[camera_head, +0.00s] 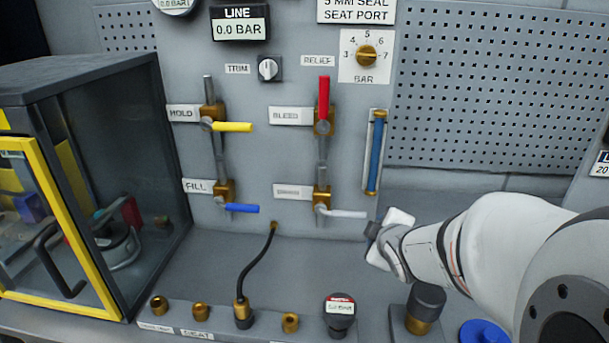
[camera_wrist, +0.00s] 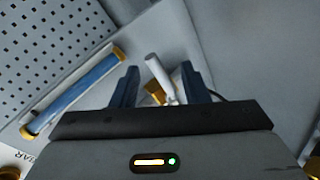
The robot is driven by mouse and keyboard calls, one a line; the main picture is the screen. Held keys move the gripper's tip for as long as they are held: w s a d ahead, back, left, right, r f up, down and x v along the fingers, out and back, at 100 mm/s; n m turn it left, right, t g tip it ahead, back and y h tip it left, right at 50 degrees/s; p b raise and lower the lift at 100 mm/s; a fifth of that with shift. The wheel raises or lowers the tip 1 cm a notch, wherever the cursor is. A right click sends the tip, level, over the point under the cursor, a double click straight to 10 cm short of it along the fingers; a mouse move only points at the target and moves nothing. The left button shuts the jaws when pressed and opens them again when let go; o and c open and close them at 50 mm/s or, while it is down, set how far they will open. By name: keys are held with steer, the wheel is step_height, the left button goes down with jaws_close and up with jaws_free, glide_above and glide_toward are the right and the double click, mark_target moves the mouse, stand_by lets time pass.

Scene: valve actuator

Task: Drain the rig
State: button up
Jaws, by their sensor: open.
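The lowest right valve has a white lever (camera_head: 342,213), lying level and pointing right from its brass body (camera_head: 321,194). Its label (camera_head: 292,191) is too blurred to read. My gripper (camera_head: 373,232) is just right of and slightly below the lever's free end. In the wrist view my gripper (camera_wrist: 160,88) is open, and the white lever (camera_wrist: 160,76) appears between its two dark fingers. I cannot tell whether either finger touches it. A sight tube (camera_head: 376,152) with a blue column stands to the upper right and also shows in the wrist view (camera_wrist: 75,88). The LINE display (camera_head: 240,29) reads 0.0 BAR.
The red BLEED lever (camera_head: 324,97) points up. The yellow HOLD lever (camera_head: 232,127) and blue FILL lever (camera_head: 242,208) lie level. A black hose (camera_head: 254,262) and brass fittings line the bench. A yellow-framed cabinet (camera_head: 75,200) stands at left.

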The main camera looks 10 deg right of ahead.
mark_target(355, 217)
steer(key=shift+w+a+f+n+t+y, duration=0.55)
steer(key=shift+w+n, duration=0.65)
steer(key=shift+w, duration=0.55)
steer(key=shift+w+a+f+n+t+y, duration=0.3)
steer(key=shift+w+f+n+t+y, duration=0.35)
steer(key=shift+w+n, duration=0.85)
steer(key=shift+w+a+f+n+t+y, duration=0.5)
steer(key=shift+w+n+y, duration=0.3)
steer(key=shift+w, duration=1.25)
steer(key=shift+d, duration=0.1)
jaws_close()
